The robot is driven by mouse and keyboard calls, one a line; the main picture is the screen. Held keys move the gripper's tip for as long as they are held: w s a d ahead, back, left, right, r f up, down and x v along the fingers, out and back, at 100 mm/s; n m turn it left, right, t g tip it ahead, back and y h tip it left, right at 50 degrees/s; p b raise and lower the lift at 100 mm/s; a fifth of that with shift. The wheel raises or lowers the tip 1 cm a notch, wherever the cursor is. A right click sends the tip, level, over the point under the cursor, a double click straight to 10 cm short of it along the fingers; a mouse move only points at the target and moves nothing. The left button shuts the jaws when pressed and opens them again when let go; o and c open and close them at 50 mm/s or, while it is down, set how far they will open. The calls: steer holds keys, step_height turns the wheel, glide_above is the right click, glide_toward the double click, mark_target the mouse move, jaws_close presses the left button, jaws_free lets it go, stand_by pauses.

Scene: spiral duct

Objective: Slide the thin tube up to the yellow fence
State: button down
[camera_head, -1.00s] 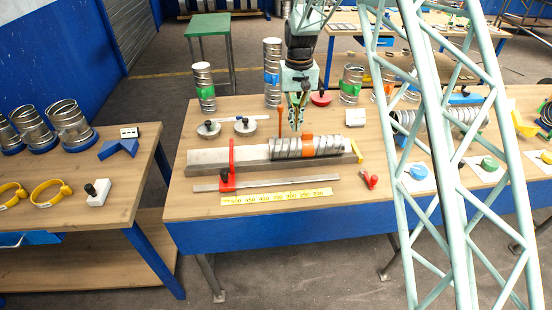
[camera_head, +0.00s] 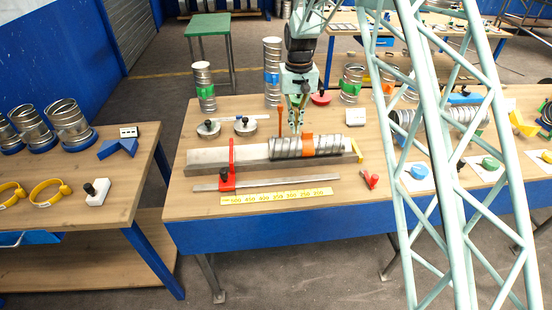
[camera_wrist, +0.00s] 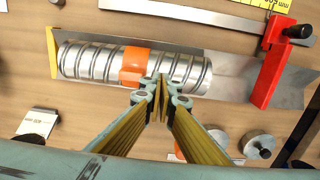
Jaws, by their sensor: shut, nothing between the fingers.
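The thin tube is a silver spiral duct (camera_head: 325,147) with an orange band, lying in a grey metal trough on the table. It also shows in the wrist view (camera_wrist: 95,62). The yellow fence (camera_head: 359,150) stands at the trough's right end, and at the left in the wrist view (camera_wrist: 53,52). A narrow gap seems to lie between fence and tube end. My gripper (camera_head: 297,133) is shut and empty, pointing down at the tube's far side near the orange band. In the wrist view its fingertips (camera_wrist: 158,84) overlap the tube's edge; I cannot tell if they touch.
A red stop (camera_head: 229,168) stands across the trough to the left of the tube. A yellow scale strip (camera_head: 277,197) lies in front. Upright tubes (camera_head: 204,88) and round lids (camera_head: 245,126) stand behind. A red-handled tool (camera_head: 370,180) lies near the fence.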

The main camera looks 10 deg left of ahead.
mark_target(312, 132)
steer(key=shift+f+b, duration=0.65)
steer(key=shift+f, duration=0.85)
steer(key=shift+d, duration=0.25)
stand_by(0.4)
steer(key=shift+w+d, duration=0.25)
steer(key=shift+d, duration=0.8)
steer(key=shift+w+d, duration=0.3)
steer(key=shift+d, duration=0.7)
steer(key=shift+w+d, duration=0.25)
steer(key=shift+d, duration=0.8)
steer(key=shift+r, duration=0.6)
steer(key=shift+a, duration=0.3)
steer(key=shift+s+a, duration=0.25)
steer(key=shift+a, duration=0.4)
steer(key=shift+r, duration=0.1)
